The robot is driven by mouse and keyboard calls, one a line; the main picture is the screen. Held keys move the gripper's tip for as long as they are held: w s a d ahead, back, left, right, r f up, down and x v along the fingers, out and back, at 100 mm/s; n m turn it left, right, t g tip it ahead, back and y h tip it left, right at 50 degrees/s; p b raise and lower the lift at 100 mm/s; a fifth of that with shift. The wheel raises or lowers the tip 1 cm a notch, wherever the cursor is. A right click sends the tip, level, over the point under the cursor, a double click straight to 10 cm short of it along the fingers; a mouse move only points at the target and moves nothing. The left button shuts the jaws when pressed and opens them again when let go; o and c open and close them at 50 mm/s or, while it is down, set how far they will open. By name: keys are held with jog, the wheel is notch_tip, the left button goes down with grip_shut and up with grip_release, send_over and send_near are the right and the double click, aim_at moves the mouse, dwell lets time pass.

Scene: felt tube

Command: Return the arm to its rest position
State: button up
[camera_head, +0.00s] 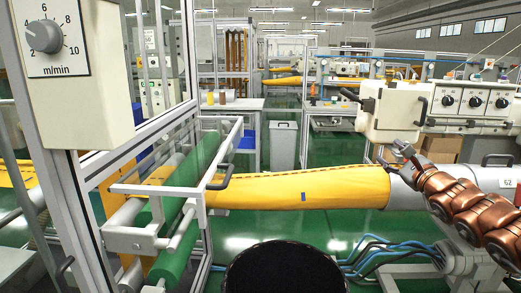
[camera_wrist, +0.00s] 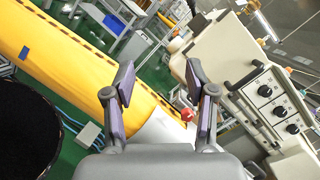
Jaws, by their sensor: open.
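My copper-coloured arm reaches in from the right in the head view. My gripper (camera_head: 400,155) is near the right end of the yellow felt tube (camera_head: 310,190), in front of the white control box there. In the wrist view my gripper (camera_wrist: 163,98) shows two fingers with purple pads spread apart, with nothing between them. The yellow felt tube also shows in the wrist view (camera_wrist: 60,70), running behind the fingers at the left. Its right end meets a grey cylinder (camera_head: 405,188). A small blue mark (camera_head: 303,197) is on the tube.
A white control box with a handle (camera_head: 392,108) stands close behind my gripper. A dial panel (camera_head: 55,45) and roller frame (camera_head: 170,215) with green rollers fill the left. A round black object (camera_head: 285,268) is at the front. Blue hoses (camera_head: 385,250) lie on the green floor at right.

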jog(key=s+a+r+n+g+y, duration=0.1)
jog(key=s+a+n+g+y, duration=0.2)
jog(key=a, duration=0.5)
jog(key=s+a+n+g+y, duration=0.1)
jog(key=s+a+n+y, duration=0.2)
jog(key=a+n, duration=0.4)
jog(key=s+a+r+n+g+y, duration=0.1)
jog(key=s+a+n+g+y, duration=0.15)
jog(key=a, duration=0.75)
jog(key=s+a+f+n+g, duration=0.8)
jog(key=s+a+f, duration=0.3)
jog(key=s, duration=0.3)
jog(key=s+d+f+n+g+h, duration=0.4)
jog(key=s+f+g+h, duration=0.15)
jog(key=s+f, duration=0.75)
jog(key=s+d+f+g+h, duration=0.1)
jog(key=s+d+f+h, duration=0.15)
jog(key=s+d, duration=0.35)
jog(key=s+d+f+g+h, duration=0.1)
jog(key=s+d+f+h, duration=0.1)
jog(key=s+d+h, duration=0.35)
notch_tip(320, 180, up, 20)
jog(key=d+t+y+p, duration=0.1)
jog(key=p, duration=1.6)
jog(key=shift+d+f+p, duration=0.2)
jog(key=shift+d+p, duration=0.05)
jog(key=shift+p, duration=0.1)
